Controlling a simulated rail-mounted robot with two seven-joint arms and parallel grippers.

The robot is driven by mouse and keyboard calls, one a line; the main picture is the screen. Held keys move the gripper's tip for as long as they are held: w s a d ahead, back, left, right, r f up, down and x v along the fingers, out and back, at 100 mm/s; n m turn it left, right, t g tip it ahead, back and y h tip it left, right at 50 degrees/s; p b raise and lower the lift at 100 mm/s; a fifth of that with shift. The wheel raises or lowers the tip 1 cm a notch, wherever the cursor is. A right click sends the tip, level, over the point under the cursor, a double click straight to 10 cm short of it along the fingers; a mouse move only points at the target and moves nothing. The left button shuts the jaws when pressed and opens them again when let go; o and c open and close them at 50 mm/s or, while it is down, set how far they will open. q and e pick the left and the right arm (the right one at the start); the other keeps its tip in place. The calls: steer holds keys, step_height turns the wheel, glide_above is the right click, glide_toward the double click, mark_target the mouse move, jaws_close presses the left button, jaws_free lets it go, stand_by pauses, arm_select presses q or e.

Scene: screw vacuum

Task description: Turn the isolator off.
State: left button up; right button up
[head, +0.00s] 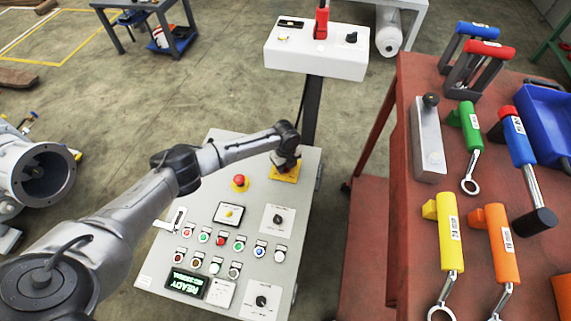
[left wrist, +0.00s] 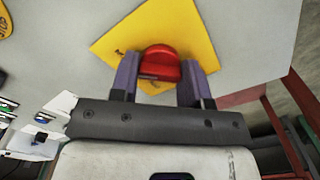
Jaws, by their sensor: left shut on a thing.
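The isolator is a red rotary knob (left wrist: 161,60) on a yellow square plate (left wrist: 125,38). In the head view the yellow plate (head: 284,177) sits at the far right corner of the grey control panel (head: 160,255). My left gripper (head: 286,165) is over it and hides the knob there. In the left wrist view my left gripper (left wrist: 161,68) has one finger on each side of the red knob and is shut on it. The plate's markings are too small to read, so I cannot tell the knob's setting. My right gripper is not in view.
A red emergency button (head: 240,181), several small buttons and a green-lit display (head: 186,282) are on the same panel. A white control box (head: 316,58) stands behind. A red table (head: 400,215) with coloured tools is to the right.

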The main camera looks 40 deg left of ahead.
arm_select(q)
steer(key=n+p, duration=0.3)
steer(key=p, duration=0.1)
steer(key=shift+r+n+p, duration=0.2)
steer(key=shift+n+p, duration=0.1)
steer(key=shift+n, duration=0.1)
steer(key=n+p, duration=0.3)
steer(key=n, duration=0.1)
steer(key=n+p, duration=0.2)
steer(key=n, duration=0.3)
steer(key=shift+f, duration=0.1)
steer(key=n+p, duration=0.1)
steer(key=n, duration=0.3)
steer(key=shift+n, duration=0.4)
steer(key=o, duration=0.9)
steer(key=shift+f, duration=0.1)
